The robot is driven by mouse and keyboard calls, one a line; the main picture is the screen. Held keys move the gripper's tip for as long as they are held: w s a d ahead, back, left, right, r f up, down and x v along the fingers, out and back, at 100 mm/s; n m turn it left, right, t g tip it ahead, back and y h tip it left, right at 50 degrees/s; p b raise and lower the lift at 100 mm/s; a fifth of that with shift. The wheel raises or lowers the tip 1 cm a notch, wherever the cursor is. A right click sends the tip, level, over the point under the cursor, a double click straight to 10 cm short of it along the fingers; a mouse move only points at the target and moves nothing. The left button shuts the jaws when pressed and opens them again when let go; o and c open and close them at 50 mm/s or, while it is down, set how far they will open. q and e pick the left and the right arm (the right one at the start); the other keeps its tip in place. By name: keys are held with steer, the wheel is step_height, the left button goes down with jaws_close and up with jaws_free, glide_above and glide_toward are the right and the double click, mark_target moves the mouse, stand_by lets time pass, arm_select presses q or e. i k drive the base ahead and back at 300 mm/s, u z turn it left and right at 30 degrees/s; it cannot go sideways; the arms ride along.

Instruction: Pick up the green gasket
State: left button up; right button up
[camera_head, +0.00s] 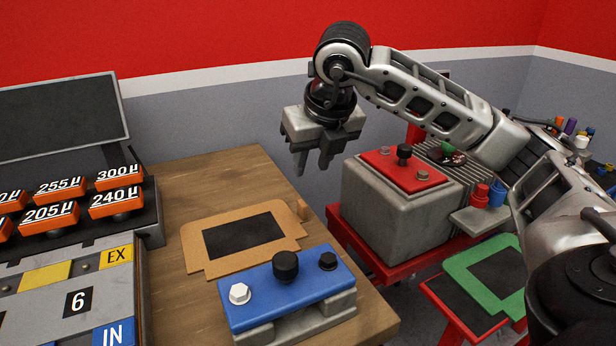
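The green gasket (461,271) is a flat frame with a dark opening. It lies at the lower right on a low red stand with a dark top (446,304); part of its right side is hidden behind my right arm. My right gripper (313,166) hangs fingers down above the back right of the wooden table, to the left of the gasket and well above it. Its fingers are apart with nothing between them. My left gripper is not in view.
A tan gasket (197,256) lies on the wooden table (208,170) behind a blue-topped block (310,302). A grey engine block with a red cover (388,172) stands between my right gripper and the green gasket. Orange labelled blocks (119,177) fill the left rack.

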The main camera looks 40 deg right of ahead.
mark_target(494, 272)
steer(key=k, duration=1)
